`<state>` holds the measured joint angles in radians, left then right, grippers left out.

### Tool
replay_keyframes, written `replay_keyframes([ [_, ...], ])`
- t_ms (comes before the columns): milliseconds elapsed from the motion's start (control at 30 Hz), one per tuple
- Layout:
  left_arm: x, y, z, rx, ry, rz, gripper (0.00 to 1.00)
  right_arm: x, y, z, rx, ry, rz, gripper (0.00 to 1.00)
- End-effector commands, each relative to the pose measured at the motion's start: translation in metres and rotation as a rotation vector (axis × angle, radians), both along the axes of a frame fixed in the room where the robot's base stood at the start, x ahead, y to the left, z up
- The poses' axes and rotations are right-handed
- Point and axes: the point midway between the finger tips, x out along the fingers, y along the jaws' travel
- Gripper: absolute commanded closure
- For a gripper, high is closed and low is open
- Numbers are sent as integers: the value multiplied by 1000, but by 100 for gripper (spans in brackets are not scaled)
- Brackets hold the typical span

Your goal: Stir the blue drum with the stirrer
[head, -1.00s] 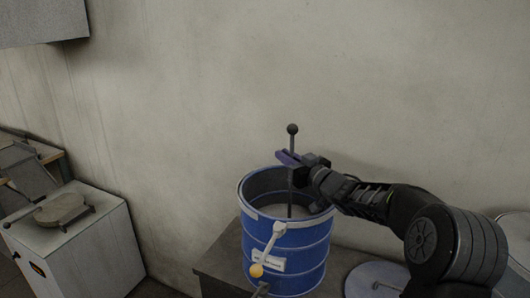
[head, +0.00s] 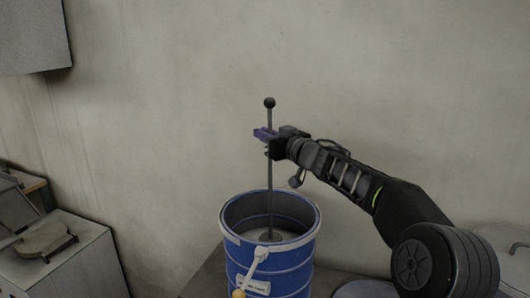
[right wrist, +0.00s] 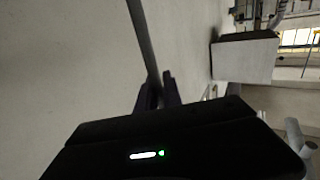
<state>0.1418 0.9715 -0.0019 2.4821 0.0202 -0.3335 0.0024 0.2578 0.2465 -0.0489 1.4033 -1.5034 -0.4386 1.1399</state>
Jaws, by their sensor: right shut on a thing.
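The blue drum (head: 270,268) stands open-topped on a dark bench in the head view, with pale contents inside. The stirrer (head: 270,185) is a thin grey rod with a dark ball at its top. It is upright, and its lower end is inside the drum, near the pale contents. My right gripper (head: 266,136) is shut on the rod below the ball, well above the drum rim. The rod also shows between the fingers in the right wrist view (right wrist: 143,45). My left gripper is not in view.
A white lever with a yellow knob (head: 239,294) is at the drum's front. A pale round lid (head: 365,290) lies right of the drum. A white cabinet (head: 75,265) stands at the left. The wall is behind; the air above the drum is free.

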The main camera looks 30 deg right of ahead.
Motion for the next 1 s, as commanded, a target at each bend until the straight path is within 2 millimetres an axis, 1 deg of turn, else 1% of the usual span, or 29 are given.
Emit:
replay_keyframes([
  [33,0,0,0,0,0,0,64,0,0,12,-3,-6,-1,100],
  [100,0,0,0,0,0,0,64,0,1,24,-4,-7,0,100],
  [633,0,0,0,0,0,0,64,0,1,115,-4,-8,0,100],
  [800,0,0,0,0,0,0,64,0,-1,138,-2,-5,-1,100],
  [1000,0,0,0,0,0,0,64,0,0,151,0,-3,-1,100],
])
